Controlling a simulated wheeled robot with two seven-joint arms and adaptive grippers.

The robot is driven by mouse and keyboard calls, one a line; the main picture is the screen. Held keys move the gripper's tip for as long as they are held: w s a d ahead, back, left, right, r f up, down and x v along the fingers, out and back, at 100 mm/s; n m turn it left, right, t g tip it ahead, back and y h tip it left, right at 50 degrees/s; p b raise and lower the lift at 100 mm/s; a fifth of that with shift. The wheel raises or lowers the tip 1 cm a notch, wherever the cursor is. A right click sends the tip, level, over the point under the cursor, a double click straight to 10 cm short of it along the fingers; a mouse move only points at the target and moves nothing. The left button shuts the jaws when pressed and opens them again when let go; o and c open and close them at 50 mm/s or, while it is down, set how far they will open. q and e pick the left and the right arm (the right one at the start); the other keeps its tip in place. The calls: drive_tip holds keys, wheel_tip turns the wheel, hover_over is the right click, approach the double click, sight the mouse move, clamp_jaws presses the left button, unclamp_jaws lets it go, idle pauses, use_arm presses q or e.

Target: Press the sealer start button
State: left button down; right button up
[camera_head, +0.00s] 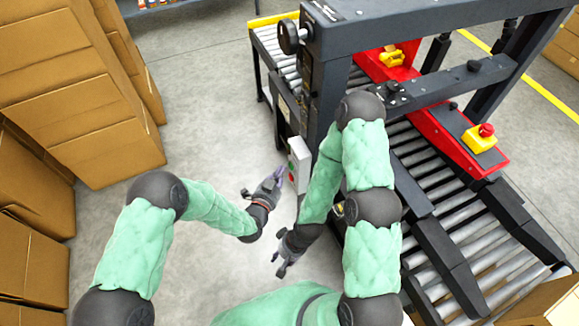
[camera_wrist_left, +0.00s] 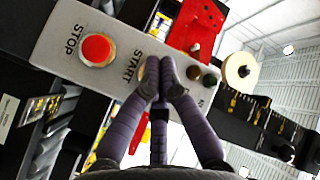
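The sealer's light grey control box (camera_head: 301,160) is mounted on the side of the machine in the head view. In the left wrist view the control panel (camera_wrist_left: 65,30) shows a red button (camera_wrist_left: 97,50) marked STOP. Beside it is the START label, and the start button there is mostly hidden behind my fingertips. My left gripper (camera_head: 279,175) is shut and empty, its fingertips together right in front of the START spot; it also shows in the left wrist view (camera_wrist_left: 161,70). I cannot tell whether they touch. My right gripper (camera_head: 278,267) hangs lower, empty, its fingers apart.
Small dark knobs (camera_wrist_left: 209,80) sit past START on the panel. The sealer frame (camera_head: 335,40), roller conveyor (camera_head: 460,215) and red side rail (camera_head: 445,125) fill the right. Cardboard boxes (camera_head: 85,110) stand at the left. Grey floor between is clear.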

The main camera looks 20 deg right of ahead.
use_arm(q)
drive_tip(key=shift+d, duration=0.15)
idle(0.5)
drive_tip(key=shift+d, duration=0.35)
drive_tip(key=shift+d+b, duration=0.2)
drive_tip(key=shift+b, duration=0.2)
idle(0.4)
drive_tip(key=shift+a, duration=0.7)
drive_tip(key=a+b, duration=0.1)
drive_tip(key=a, duration=0.5)
drive_tip(key=shift+s, duration=0.15)
idle(0.8)
